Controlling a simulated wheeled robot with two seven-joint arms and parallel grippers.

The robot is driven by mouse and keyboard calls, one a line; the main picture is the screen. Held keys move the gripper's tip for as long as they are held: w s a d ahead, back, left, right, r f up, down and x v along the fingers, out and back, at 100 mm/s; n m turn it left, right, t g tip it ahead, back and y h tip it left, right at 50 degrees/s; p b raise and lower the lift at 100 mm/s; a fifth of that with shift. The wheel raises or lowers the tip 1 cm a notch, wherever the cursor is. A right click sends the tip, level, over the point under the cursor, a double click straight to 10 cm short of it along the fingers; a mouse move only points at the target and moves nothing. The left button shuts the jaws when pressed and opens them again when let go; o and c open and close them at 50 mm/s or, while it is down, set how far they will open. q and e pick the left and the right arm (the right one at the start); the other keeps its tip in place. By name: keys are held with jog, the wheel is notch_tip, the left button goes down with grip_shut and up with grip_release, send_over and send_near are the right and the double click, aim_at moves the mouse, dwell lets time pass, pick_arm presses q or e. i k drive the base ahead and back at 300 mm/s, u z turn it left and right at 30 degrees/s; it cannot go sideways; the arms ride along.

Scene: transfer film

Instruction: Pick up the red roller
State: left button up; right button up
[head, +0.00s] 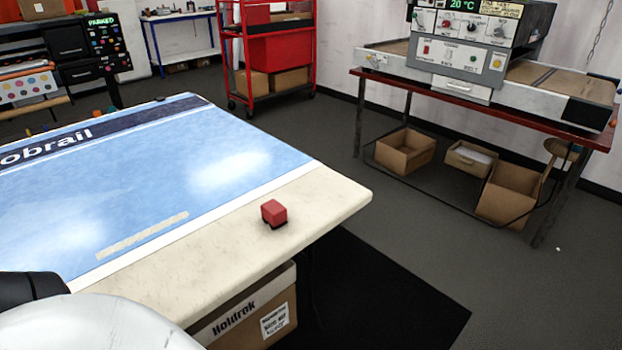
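The red roller (274,212) appears as a small red block with a dark underside. It sits on the bare cream strip of the table (335,200), near the right front edge. Nothing touches it from above. Neither of my grippers shows in the head view. A white rounded part and a black part, which look like my own body, fill the bottom left corner.
A blue printed film (215,150) lies flat on the table, with a pale strip (143,236) on it. A cardboard box (250,312) stands below the table. A conveyor machine (465,60) on a red-topped bench is at the back right.

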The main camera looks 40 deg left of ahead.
aim_at(273, 212)
jog(key=i, duration=1.15)
jog(key=u, duration=2.15)
